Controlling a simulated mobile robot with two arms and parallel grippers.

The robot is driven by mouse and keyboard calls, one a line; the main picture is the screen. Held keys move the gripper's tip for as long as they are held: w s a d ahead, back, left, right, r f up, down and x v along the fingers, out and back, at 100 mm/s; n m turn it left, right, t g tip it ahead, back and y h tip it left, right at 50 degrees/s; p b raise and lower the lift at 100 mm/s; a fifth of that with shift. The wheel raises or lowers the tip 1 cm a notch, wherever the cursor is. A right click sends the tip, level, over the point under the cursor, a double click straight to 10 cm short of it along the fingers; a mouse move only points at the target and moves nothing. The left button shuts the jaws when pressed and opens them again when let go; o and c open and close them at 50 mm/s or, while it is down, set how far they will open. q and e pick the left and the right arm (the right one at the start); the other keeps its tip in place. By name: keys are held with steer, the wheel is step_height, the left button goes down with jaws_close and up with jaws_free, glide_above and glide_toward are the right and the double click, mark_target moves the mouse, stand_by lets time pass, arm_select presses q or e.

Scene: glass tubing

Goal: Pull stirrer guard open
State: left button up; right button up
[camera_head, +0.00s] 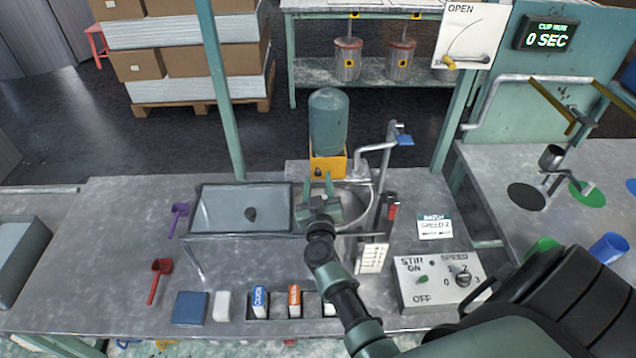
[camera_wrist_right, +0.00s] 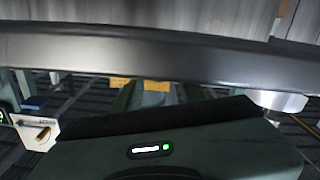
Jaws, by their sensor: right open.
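A clear panel in a dark frame (camera_head: 291,212), which looks like the stirrer guard, sits left of the mixing bowl (camera_head: 358,192). The green stirrer motor (camera_head: 329,120) stands behind the bowl on a yellow block (camera_head: 328,165). My right gripper (camera_head: 318,188) is open, with its fingers pointing away over the bowl's left side, close to the panel's right edge. I cannot tell whether it touches the frame. In the right wrist view a dark bar (camera_wrist_right: 150,52) crosses close in front of the camera. My left gripper is out of view.
The stir control box (camera_head: 440,282) stands at the front right. A purple scoop (camera_head: 178,218), a red scoop (camera_head: 158,280) and a blue block (camera_head: 190,307) lie on the bench (camera_head: 100,240). The bench's left part is mostly clear.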

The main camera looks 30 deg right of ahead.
steer(key=shift+x, duration=0.75)
jaws_close()
stand_by(0.9)
